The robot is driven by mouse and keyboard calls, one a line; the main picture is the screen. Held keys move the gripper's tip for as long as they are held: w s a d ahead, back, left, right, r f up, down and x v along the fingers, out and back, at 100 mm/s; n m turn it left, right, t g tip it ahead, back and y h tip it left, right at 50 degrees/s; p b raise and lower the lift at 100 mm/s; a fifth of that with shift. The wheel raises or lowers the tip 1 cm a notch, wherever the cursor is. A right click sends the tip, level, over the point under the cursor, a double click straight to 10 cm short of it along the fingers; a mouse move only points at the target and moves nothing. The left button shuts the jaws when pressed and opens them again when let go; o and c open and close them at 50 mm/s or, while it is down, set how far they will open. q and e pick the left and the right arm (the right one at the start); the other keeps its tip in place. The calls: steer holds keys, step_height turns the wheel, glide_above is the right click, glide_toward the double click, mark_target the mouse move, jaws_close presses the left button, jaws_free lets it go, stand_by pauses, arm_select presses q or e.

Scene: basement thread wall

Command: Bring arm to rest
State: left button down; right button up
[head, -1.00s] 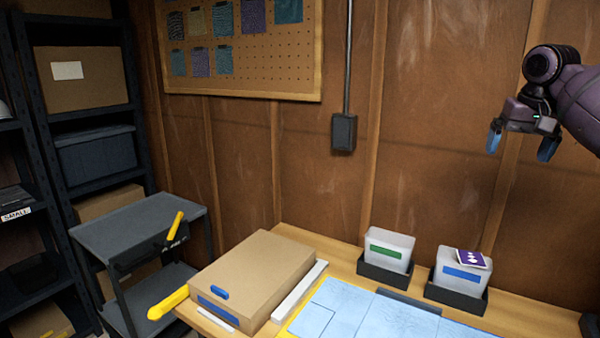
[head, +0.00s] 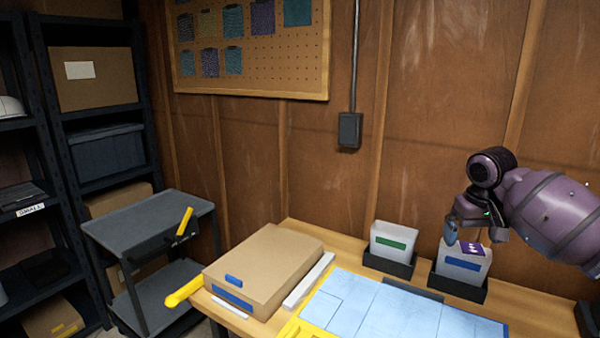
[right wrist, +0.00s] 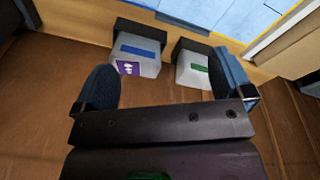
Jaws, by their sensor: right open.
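My right gripper (head: 474,234) is in the head view at the right, in front of the wall and close to the bin with the blue label. In the right wrist view its two blue fingers (right wrist: 170,90) are wide apart with nothing between them. The white bin with the blue label (head: 462,262) holds a purple card (head: 472,249) at its top. The bin also shows in the right wrist view (right wrist: 146,62), beyond the fingers. My left gripper is in neither view.
A white bin with a green label (head: 392,240) stands left of the blue-labelled one. A cardboard box (head: 265,262) and a pale blue mat (head: 385,312) lie on the wooden table. A grey cart (head: 150,222) and dark shelves (head: 100,120) stand at the left.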

steer(key=s+a+f+n, duration=0.1)
steer(key=s+a+f, duration=0.2)
steer(key=s+f, duration=0.3)
steer(key=s+a+f+n+y, duration=0.1)
steer(key=s+a+f, duration=0.3)
steer(key=f, duration=0.5)
steer(key=s+a+f+n, duration=0.1)
steer(key=s+a+f, duration=0.2)
steer(key=s+f, duration=0.4)
steer(key=shift+s+a+f, duration=0.35)
steer(key=shift+a+f, duration=0.05)
steer(key=shift+f, duration=0.3)
steer(key=s+d+m+t+h, duration=0.1)
steer(key=s+m+t, duration=0.1)
steer(key=s, duration=2.2)
steer(key=w+f+t+b, duration=0.2)
steer(key=w+f+t, duration=0.1)
steer(key=f, duration=0.5)
steer(key=w+f+t+b, duration=0.3)
steer(key=w+f+t, duration=0.1)
steer(key=f, duration=0.4)
steer(key=shift+w+f+n+y+b, duration=0.15)
steer(key=shift+w+n+y+b, duration=0.15)
steer(key=shift+y, duration=0.1)
steer(key=shift+o, duration=0.2)
